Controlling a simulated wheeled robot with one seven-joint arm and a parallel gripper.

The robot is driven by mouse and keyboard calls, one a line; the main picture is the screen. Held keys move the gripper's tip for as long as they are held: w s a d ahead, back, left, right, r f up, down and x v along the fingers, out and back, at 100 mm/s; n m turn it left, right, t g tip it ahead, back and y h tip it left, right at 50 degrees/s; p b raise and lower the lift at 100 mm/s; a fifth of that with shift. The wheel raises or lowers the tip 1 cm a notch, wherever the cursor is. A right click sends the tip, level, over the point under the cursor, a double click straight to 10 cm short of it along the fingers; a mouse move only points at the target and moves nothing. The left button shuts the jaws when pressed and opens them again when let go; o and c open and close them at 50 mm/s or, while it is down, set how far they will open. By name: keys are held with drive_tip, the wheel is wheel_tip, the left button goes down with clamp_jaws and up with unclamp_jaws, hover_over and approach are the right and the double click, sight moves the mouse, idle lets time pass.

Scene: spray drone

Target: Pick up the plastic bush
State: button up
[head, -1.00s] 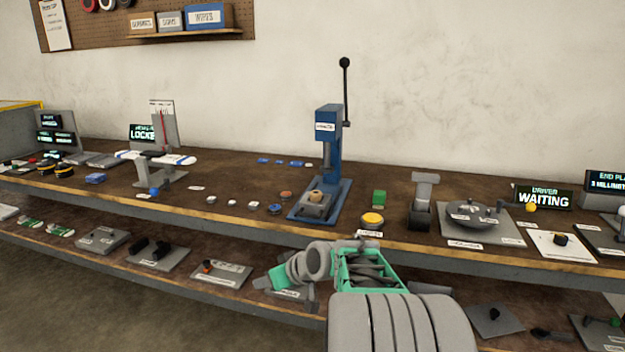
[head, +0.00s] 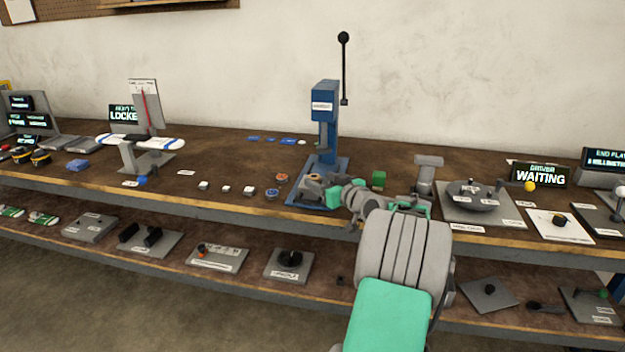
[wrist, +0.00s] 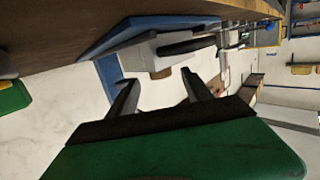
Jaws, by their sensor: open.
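I cannot tell for certain which piece is the plastic bush. Several small light pieces (head: 226,189) stand in a row on the bench left of the blue press (head: 325,120). An orange-brown disc (head: 282,178) and a blue one (head: 271,193) lie nearer the press. My gripper (head: 320,184) is at the press's foot, over the bench's front part, and partly hides the block there. In the wrist view, my gripper (wrist: 160,86) has its two dark fingers apart with nothing visibly held. Beyond them are the grey block (wrist: 155,52) and the press's blue base (wrist: 105,38).
A green block (head: 379,179) stands just right of my gripper. A grey post (head: 428,172) and a round grey fixture (head: 470,195) stand further right. A lower shelf (head: 220,283) runs under the bench.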

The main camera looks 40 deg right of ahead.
drive_tip(key=shift+x, duration=1.2)
drive_tip(key=shift+a, duration=0.1)
drive_tip(key=shift+c, duration=0.5)
clamp_jaws()
